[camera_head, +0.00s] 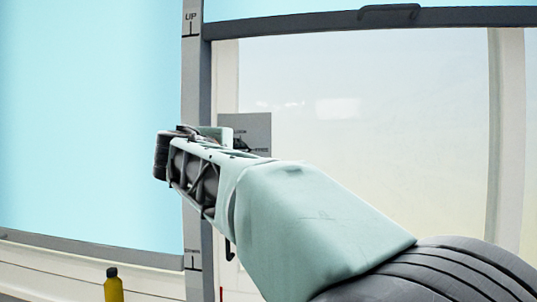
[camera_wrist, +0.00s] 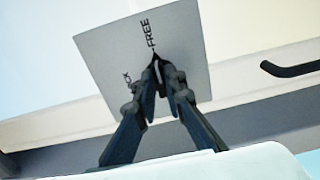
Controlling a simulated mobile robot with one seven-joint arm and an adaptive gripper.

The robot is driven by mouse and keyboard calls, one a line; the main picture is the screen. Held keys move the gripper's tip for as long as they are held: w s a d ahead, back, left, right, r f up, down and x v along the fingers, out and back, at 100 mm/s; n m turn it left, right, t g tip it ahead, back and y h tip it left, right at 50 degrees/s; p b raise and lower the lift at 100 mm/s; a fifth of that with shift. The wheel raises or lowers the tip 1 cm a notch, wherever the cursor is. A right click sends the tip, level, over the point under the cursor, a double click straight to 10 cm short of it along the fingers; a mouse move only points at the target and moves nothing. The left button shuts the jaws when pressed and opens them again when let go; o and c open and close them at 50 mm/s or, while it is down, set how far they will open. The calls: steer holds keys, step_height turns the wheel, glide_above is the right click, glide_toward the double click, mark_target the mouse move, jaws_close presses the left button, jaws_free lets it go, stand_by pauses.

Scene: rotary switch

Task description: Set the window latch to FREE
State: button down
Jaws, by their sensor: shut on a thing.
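The grey latch plate (camera_wrist: 102,50) fills the upper middle of the wrist view, tilted in the picture. It bears the word FREE at its upper part and a partly hidden word ending in CK at its left. My gripper (camera_wrist: 160,78) is shut on the window latch (camera_wrist: 155,57) at the plate's middle. Only a small dark tip of the latch shows above the fingers, near the end of the word FREE; the rest is hidden.
A dark curved handle (camera_wrist: 290,70) is on the frame right of the plate. The grey window frame (camera_head: 197,80) carries an UP mark at the top and another mark lower down. A yellow bottle (camera_head: 113,287) with a dark cap stands at the lower left.

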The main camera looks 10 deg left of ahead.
steer(key=shift+a, duration=0.1)
steer(key=c, duration=2)
jaws_free()
steer(key=shift+s, duration=0.1)
steer(key=s, duration=0.7)
steer(key=shift+s+a, duration=0.15)
steer(key=shift+a, duration=0.1)
